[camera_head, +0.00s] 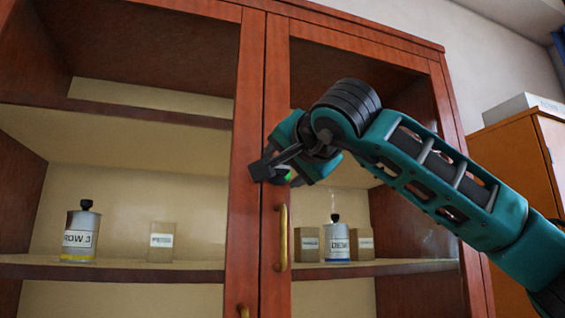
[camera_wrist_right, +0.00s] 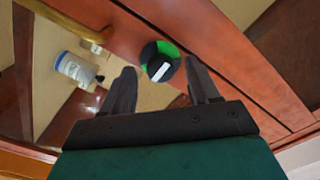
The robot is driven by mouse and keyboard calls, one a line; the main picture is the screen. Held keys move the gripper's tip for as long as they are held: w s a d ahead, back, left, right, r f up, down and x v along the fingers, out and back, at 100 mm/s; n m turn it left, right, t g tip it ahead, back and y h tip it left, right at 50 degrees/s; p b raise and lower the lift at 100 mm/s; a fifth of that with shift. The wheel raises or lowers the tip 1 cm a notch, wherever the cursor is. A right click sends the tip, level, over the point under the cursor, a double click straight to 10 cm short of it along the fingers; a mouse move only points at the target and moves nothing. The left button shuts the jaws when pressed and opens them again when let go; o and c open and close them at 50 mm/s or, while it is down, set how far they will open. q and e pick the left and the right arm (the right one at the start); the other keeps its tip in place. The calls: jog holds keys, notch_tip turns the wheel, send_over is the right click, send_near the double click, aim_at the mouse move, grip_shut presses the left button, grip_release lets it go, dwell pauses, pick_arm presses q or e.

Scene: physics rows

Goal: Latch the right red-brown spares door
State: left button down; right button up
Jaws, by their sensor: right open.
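The right red-brown spares door (camera_head: 276,120) has a glass pane and a brass handle (camera_head: 283,238). It looks about flush with the left door (camera_head: 245,150). My right gripper (camera_head: 268,168) is open at the knob's height. In the wrist view its two fingers stand on either side of the knob; I cannot tell whether they touch it. My left gripper is out of view.
Behind the glass, a shelf (camera_head: 130,272) holds labelled cans (camera_head: 81,232) and small boxes (camera_head: 162,241). The brass handle is just below my right gripper. An orange-brown cabinet (camera_head: 530,160) with a pale box on top stands at the right.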

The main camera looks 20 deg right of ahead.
jog(key=shift+w, duration=0.9)
jog(key=c, duration=1)
jog(key=shift+c, duration=0.2)
